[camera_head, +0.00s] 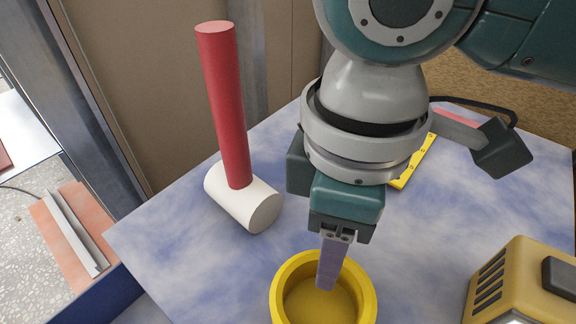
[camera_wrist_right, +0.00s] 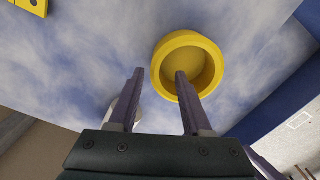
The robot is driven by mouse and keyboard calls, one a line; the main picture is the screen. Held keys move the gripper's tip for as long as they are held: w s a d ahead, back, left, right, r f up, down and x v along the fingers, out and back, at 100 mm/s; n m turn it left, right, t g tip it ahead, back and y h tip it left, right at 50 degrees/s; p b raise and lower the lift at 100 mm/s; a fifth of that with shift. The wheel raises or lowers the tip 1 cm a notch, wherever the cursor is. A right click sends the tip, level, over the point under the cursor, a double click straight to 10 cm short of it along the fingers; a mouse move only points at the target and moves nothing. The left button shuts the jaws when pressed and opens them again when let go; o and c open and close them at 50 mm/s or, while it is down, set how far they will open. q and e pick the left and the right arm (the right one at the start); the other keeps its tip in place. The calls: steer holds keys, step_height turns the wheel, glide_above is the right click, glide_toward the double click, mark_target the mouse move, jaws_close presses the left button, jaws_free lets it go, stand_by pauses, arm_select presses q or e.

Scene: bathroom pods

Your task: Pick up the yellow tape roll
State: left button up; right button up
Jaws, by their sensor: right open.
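The yellow tape roll (camera_head: 283,297) lies flat on the blue-white tabletop, its round opening facing up. It also shows in the wrist view (camera_wrist_right: 211,58). My right gripper (camera_head: 328,278) points down at it, open and empty. In the wrist view, the right gripper (camera_wrist_right: 159,74) has one finger over the roll's opening and the other outside its rim, so the near wall lies between them. The head view shows one finger in front of the opening; the other is hidden. I cannot tell how far the fingertips reach down. My left gripper is not in view.
A mallet with a white head (camera_head: 240,200) and upright red handle (camera_head: 225,105) stands left of my gripper. A yellow power tool or box (camera_head: 515,290) sits at the right. A flat yellow piece (camera_head: 412,165) and a grey-handled tool (camera_head: 460,130) lie behind my arm.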

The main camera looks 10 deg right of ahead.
mark_target(321, 306)
step_height(321, 306, down, 4)
steer(key=shift+w+d+f+b, duration=0.15)
steer(key=shift+f+b, duration=0.1)
steer(key=shift+b, duration=0.35)
steer(key=shift+c, duration=0.4)
jaws_close()
